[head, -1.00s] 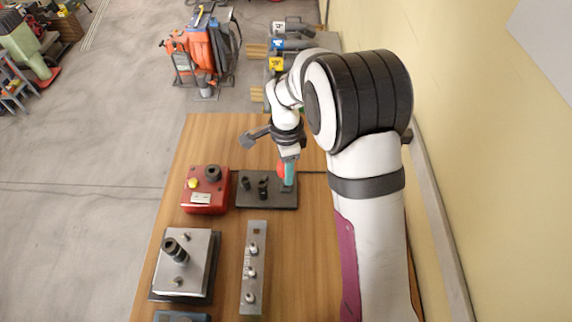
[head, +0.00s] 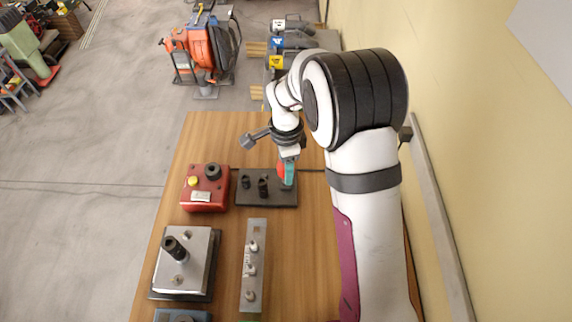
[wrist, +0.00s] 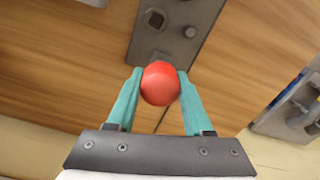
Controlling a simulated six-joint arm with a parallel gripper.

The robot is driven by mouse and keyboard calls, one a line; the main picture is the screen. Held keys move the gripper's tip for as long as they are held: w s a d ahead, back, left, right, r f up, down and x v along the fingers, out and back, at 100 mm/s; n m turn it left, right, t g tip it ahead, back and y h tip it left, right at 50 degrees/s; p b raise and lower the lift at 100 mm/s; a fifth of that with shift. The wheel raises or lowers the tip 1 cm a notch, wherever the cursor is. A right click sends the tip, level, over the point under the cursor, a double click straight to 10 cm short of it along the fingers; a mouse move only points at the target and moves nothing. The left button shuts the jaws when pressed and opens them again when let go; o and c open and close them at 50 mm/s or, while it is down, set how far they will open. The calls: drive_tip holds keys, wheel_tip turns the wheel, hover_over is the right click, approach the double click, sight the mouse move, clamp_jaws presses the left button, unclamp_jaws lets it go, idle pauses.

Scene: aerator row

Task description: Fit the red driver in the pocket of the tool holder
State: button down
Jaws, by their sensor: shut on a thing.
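The red driver shows as a round red handle end (wrist: 160,83) between the teal fingers in the wrist view. My gripper (wrist: 160,90) is shut on it; in the head view my gripper (head: 288,176) is over the right end of the tool holder. The tool holder (head: 276,202) is a dark flat plate with black upright parts towards its left. It also shows in the wrist view (wrist: 172,42), with a socket and a round stud. The driver's lower end and the pocket under it are hidden, so I cannot tell whether the driver is in the pocket.
A red box (head: 203,195) with a yellow button stands left of the holder. A metal strip (head: 255,230) with several fittings and a silver block (head: 198,245) lie nearer on the wooden table (head: 225,135). The wall (head: 470,150) is on the right.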

drive_tip(key=shift+f, duration=0.6)
drive_tip(key=shift+c, duration=1.1)
unclamp_jaws()
wheel_tip(320, 180, up, 7)
drive_tip(key=shift+r, duration=0.1)
